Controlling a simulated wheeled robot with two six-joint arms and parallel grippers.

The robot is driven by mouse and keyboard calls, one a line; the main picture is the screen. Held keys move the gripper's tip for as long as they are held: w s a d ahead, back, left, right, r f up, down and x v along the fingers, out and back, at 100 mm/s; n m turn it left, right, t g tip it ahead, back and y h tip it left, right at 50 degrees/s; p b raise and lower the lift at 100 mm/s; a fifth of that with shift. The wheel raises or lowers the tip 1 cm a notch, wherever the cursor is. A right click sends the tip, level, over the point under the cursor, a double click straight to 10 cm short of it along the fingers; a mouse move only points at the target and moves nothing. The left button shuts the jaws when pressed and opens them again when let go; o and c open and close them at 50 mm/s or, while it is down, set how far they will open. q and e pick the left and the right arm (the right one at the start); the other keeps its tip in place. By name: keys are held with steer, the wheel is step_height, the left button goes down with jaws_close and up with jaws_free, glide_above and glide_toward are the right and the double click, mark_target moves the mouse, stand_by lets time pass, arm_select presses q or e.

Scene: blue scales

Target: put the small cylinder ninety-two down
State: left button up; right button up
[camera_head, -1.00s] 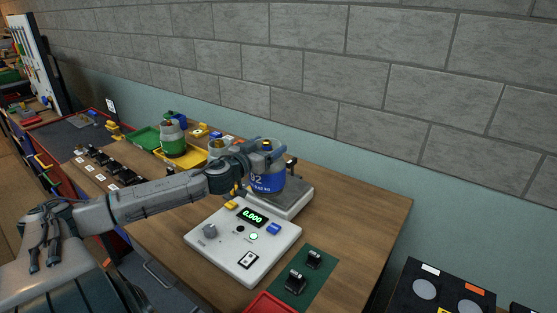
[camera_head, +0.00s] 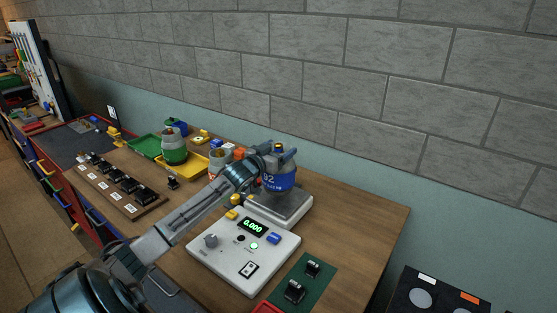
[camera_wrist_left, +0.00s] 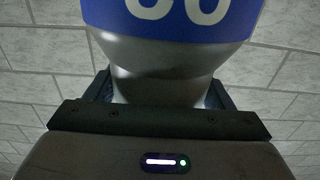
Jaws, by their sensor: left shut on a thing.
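The small cylinder (camera_head: 279,182), grey with a blue label on which "92" reads, hangs upright from my left gripper (camera_head: 280,153). The gripper is shut on its narrow top. In the left wrist view the cylinder (camera_wrist_left: 165,60) fills the upper middle, held between the jaws, with part of its label showing. The cylinder is over the grey pan (camera_head: 291,209) of the scale, seemingly a little above it; its underside is hard to see. The white scale console (camera_head: 225,262) in front shows 0.000 in green. My right gripper is out of view.
A green cylinder (camera_head: 174,149) stands by a yellow tray (camera_head: 193,166) and a green tray (camera_head: 144,146). Another grey cylinder (camera_head: 215,161) is partly behind my forearm. A green mat (camera_head: 312,286) holds black parts at the front. The wooden table (camera_head: 360,215) is bare at right.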

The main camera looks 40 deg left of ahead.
arm_select(q)
steer(key=shift+f+b, duration=1.65)
steer(key=shift+f, duration=0.1)
steer(key=shift+r, duration=0.1)
steer(key=o, duration=2)
steer(key=shift+s+d, duration=0.1)
